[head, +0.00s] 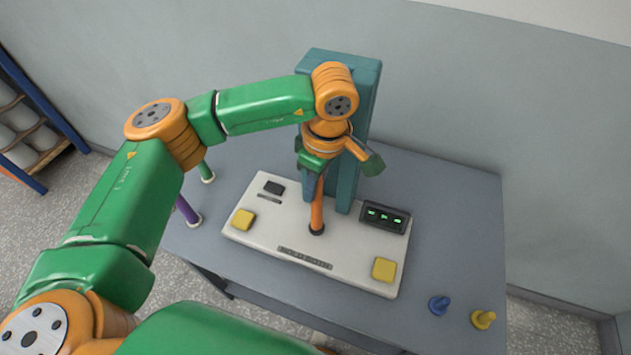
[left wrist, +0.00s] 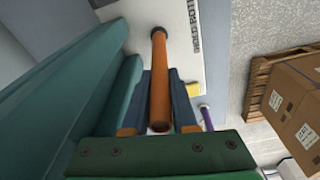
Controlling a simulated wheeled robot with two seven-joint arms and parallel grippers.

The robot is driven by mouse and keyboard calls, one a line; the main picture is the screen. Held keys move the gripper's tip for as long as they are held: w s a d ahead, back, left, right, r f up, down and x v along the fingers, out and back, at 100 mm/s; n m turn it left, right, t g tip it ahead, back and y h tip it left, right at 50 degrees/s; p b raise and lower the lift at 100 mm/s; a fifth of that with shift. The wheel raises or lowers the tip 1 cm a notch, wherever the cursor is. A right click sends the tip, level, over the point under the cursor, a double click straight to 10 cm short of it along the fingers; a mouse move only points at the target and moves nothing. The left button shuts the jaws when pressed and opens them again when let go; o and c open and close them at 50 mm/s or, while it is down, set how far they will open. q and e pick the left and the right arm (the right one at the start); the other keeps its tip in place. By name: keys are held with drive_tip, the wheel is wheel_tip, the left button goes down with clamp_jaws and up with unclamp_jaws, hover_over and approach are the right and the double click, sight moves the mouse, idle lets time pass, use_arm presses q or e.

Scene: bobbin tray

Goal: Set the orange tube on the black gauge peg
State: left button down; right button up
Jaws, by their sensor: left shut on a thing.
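The orange tube (head: 317,212) stands about upright over the white panel, its lower end at a dark round base, the black gauge peg (head: 317,231). In the left wrist view the tube (left wrist: 160,85) runs between my fingers to a dark ring at its far end (left wrist: 158,31). I cannot tell whether the tube is fully down on the peg. My left gripper (head: 314,190) is shut on the tube's upper part; its two blue fingers flank it in the left wrist view (left wrist: 164,105). My right gripper is not in view.
The white panel (head: 260,235) has yellow buttons (head: 384,269) and a black display (head: 385,216). A teal column (head: 350,165) stands close behind the gripper. Blue (head: 438,304) and yellow (head: 483,319) pieces lie right.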

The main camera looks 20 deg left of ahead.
use_arm(q)
drive_tip(key=shift+f+b, duration=0.3)
drive_tip(key=shift+f, duration=0.05)
drive_tip(key=c, duration=0.6)
unclamp_jaws()
drive_tip(key=shift+r, duration=0.1)
drive_tip(key=r, duration=0.2)
drive_tip(key=r+b, duration=0.1)
drive_tip(key=r, duration=0.1)
drive_tip(key=d+r, duration=0.1)
drive_tip(key=r, duration=0.2)
drive_tip(key=shift+s+b, duration=0.15)
drive_tip(key=shift+b, duration=0.2)
drive_tip(key=shift+a, duration=0.1)
